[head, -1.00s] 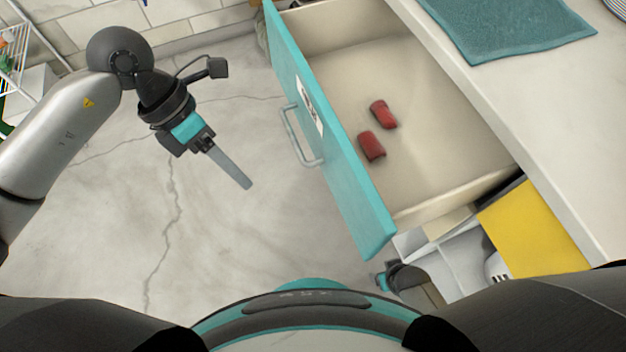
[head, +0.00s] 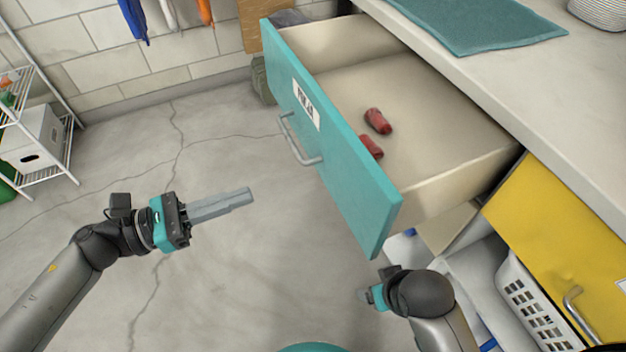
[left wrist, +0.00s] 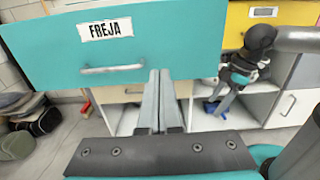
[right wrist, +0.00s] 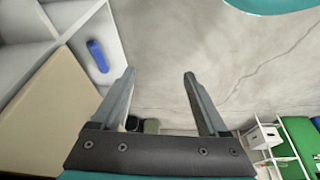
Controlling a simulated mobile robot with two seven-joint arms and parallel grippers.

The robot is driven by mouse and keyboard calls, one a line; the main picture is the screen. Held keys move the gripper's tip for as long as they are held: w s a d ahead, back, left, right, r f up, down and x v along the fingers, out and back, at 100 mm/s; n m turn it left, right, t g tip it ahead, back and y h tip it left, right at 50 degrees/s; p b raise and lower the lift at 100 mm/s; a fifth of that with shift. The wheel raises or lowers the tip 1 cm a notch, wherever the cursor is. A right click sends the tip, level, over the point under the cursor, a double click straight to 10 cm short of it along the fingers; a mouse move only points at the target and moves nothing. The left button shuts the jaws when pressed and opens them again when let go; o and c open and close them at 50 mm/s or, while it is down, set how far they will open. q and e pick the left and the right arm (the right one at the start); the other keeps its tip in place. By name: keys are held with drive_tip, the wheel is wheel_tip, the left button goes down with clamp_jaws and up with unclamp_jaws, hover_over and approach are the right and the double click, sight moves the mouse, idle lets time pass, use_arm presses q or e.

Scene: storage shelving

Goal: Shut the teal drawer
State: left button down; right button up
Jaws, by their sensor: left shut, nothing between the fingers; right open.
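The teal drawer (head: 335,140) stands pulled well out from the counter, with a metal handle (head: 300,143) and a white label on its front. In the left wrist view the drawer front (left wrist: 180,50) shows the label "FREJA". Two red objects (head: 377,121) lie inside it. My left gripper (head: 250,194) is shut and empty, in front of the drawer and apart from it; its fingers point toward the front. My right gripper (right wrist: 160,75) is open and empty, low near the drawer's near end; in the head view its fingers are mostly hidden.
A yellow door (head: 560,225) and open shelves with a white basket (head: 530,305) are below the counter at the right. A teal towel (head: 475,22) lies on the counter. A white wire rack (head: 40,120) stands at the left. The floor before the drawer is clear.

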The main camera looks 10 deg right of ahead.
sight(333, 165)
use_arm(q)
drive_tip(key=x, duration=0.6)
drive_tip(key=b+x, duration=0.1)
drive_tip(key=x, duration=0.6)
drive_tip(key=shift+w, duration=0.2)
drive_tip(key=shift+w+d, duration=0.1)
drive_tip(key=shift+d, duration=0.25)
use_arm(e)
wheel_tip(333, 165, up, 4)
drive_tip(key=shift+w+f+t, duration=0.1)
drive_tip(key=shift+f+t, duration=0.1)
drive_tip(key=shift+t, duration=0.1)
